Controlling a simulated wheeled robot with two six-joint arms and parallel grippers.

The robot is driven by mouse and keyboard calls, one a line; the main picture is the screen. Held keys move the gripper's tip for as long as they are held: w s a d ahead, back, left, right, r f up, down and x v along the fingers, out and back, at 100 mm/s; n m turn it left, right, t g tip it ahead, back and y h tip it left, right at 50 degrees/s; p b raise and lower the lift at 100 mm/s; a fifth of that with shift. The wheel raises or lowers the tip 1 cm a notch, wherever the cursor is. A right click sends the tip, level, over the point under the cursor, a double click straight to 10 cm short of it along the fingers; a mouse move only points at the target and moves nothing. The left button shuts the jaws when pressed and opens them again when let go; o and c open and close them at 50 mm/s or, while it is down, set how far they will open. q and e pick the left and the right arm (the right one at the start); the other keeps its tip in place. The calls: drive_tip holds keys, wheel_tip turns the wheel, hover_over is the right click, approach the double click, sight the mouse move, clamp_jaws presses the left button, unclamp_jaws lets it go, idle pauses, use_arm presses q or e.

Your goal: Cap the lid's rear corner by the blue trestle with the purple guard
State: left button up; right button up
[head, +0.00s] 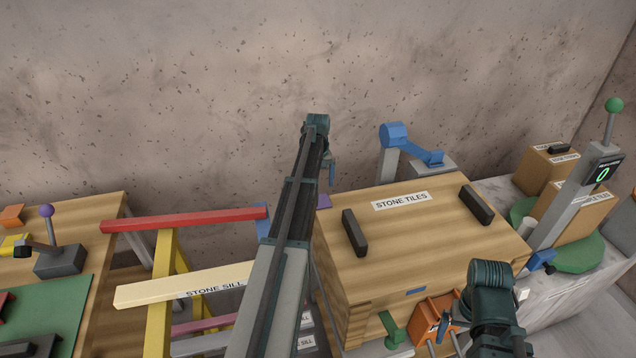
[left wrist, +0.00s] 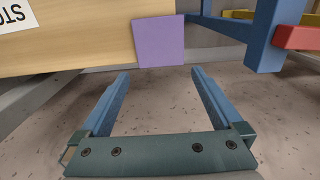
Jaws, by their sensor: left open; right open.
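The wooden lid (head: 430,240), labelled "STONE TILES", tops a crate in the head view. The purple guard (head: 323,201) shows at its rear left corner, partly hidden by my left arm. In the left wrist view the guard (left wrist: 160,42) is over the corner of the lid (left wrist: 90,38). I cannot tell if it is fully seated. My left gripper (left wrist: 160,78) is open and empty, its fingers pointing at the guard and apart from it. The blue trestle (left wrist: 268,35) stands beside that corner. My right gripper (head: 447,325) is open by the crate's front.
A red beam (head: 185,220) and a "STONE SILL" beam (head: 185,285) lie on trestles at the left. A blue-topped clamp post (head: 392,135) stands behind the lid. Two black handles rise from the lid. An orange box (head: 432,312) is at its front.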

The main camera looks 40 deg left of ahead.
use_arm(q)
wheel_tip(320, 180, up, 10)
drive_tip(key=p, duration=0.9)
drive_tip(key=shift+f, duration=0.1)
wheel_tip(320, 180, down, 13)
drive_tip(key=b, duration=1.3)
drive_tip(key=shift+s+d, duration=0.1)
